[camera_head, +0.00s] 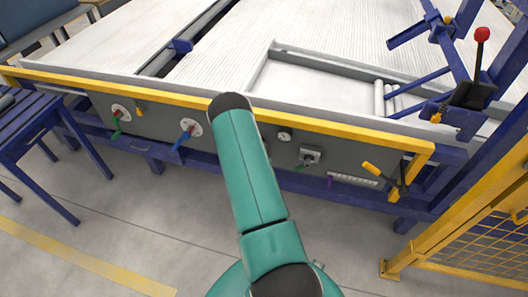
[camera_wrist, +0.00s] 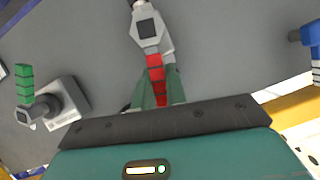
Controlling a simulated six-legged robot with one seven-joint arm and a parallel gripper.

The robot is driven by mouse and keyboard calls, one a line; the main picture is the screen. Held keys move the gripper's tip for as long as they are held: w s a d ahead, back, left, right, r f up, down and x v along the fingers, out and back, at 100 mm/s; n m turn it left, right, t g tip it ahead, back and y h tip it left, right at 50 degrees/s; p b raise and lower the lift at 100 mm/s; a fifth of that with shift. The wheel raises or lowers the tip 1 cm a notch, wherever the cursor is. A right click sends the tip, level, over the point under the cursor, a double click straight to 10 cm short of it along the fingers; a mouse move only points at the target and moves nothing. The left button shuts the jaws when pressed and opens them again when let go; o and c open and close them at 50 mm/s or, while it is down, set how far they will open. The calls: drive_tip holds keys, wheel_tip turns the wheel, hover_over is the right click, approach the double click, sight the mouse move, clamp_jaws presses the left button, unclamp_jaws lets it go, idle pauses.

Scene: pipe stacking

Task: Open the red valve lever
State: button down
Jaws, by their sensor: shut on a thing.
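The red valve lever (camera_wrist: 156,72) shows in the wrist view, hanging from a grey valve body (camera_wrist: 147,28) on the grey panel (camera_wrist: 228,50). My gripper (camera_wrist: 160,90) has its green fingers on either side of the lever and is shut on it. The lever lies roughly in line with the valve body in that view. In the head view my green arm reaches over the panel front and hides the red lever and my gripper.
A green lever (camera_wrist: 25,88) is left and a blue lever (camera_wrist: 310,40) right in the wrist view. In the head view, the panel (camera_head: 230,135) sits below a yellow rail (camera_head: 330,122). A yellow-handled lever (camera_head: 378,172) is at right; a yellow mesh fence (camera_head: 480,252) stands nearby. Open floor lies in front.

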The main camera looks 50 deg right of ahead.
drive_tip(key=shift+w+a+n+g+h, duration=0.3)
drive_tip(key=shift+w+n+g, duration=0.35)
drive_tip(key=shift+n, duration=0.25)
drive_tip(key=c, duration=1.4)
unclamp_jaws()
drive_tip(key=shift+c, duration=0.2)
drive_tip(key=shift+s+r, duration=0.1)
drive_tip(key=v, duration=1.3)
drive_tip(key=shift+a, duration=0.35)
drive_tip(key=shift+s+r, duration=0.1)
